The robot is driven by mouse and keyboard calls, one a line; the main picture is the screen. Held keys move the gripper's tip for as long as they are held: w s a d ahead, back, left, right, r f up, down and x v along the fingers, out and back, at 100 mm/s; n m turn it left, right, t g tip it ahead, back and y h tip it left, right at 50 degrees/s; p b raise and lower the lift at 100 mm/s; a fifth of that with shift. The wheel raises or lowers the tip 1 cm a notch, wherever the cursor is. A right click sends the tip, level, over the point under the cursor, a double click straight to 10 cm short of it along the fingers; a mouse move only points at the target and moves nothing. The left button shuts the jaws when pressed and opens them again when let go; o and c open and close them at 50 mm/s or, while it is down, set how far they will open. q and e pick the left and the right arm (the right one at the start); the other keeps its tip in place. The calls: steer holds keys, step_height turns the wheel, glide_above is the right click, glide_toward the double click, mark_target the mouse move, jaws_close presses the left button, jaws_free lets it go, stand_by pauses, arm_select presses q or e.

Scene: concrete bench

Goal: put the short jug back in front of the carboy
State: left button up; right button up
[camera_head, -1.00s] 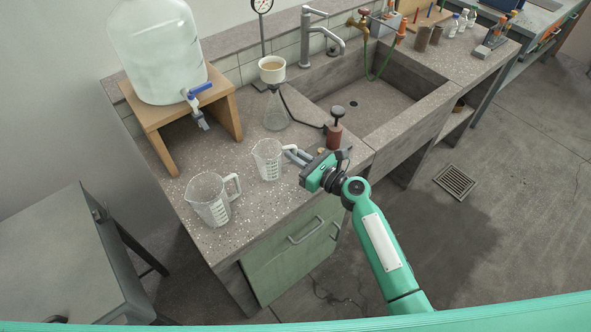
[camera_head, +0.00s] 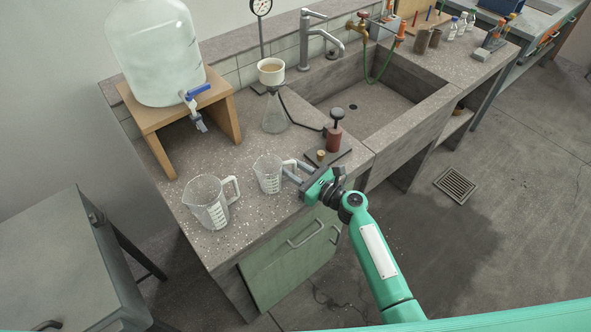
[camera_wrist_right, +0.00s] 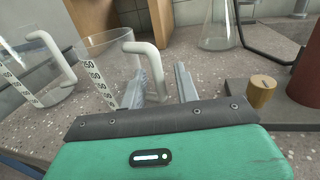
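The short jug (camera_head: 269,176) is clear and graduated with a white handle. It appears to stand upright on the speckled bench, right of a larger, similar jug (camera_head: 207,207). In the right wrist view the short jug (camera_wrist_right: 104,72) is at upper left, its handle between my fingers. My right gripper (camera_head: 289,172) is at this handle, its fingers apart with a visible gap beside the handle; the gripper also shows in the wrist view (camera_wrist_right: 160,88). The carboy (camera_head: 157,52) stands on a wooden stand at the back left, behind both jugs. My left gripper is out of view.
A conical flask with a funnel (camera_head: 274,113) stands behind the short jug. The bench's front edge is close. Bare bench lies between the jugs and the wooden stand (camera_head: 160,115).

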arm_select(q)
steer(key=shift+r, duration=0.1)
arm_select(e)
steer(key=shift+r, duration=0.1)
steer(key=b+v, duration=0.1)
steer(key=v, duration=1)
steer(key=s+d+f+n+g+h, duration=0.25)
steer(key=s+f+n, duration=0.2)
steer(key=f, duration=0.65)
steer(key=s+d+f+n+g+h, duration=0.1)
steer(key=s+d+f+n+h, duration=0.3)
steer(key=f, duration=0.8)
steer(key=s+d+f+n+g+h, duration=0.15)
steer(key=s+f, duration=0.35)
steer(key=f, duration=0.6)
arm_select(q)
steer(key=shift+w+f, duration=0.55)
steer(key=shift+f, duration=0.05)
arm_select(e)
steer(key=s+d+f+n+g+h, duration=0.1)
steer(key=s+d+f+n+g, duration=0.1)
steer(key=s+f+n, duration=0.4)
steer(key=s+d+f+n+g+h, duration=0.2)
steer(key=s+f+n, duration=0.4)
steer(key=s, duration=0.9)
steer(key=s+d+f+n+g+h, duration=0.2)
steer(key=s+f+n, duration=0.5)
steer(key=s, duration=0.4)
steer(key=shift+s+d, duration=0.35)
steer(key=shift+d, duration=0.15)
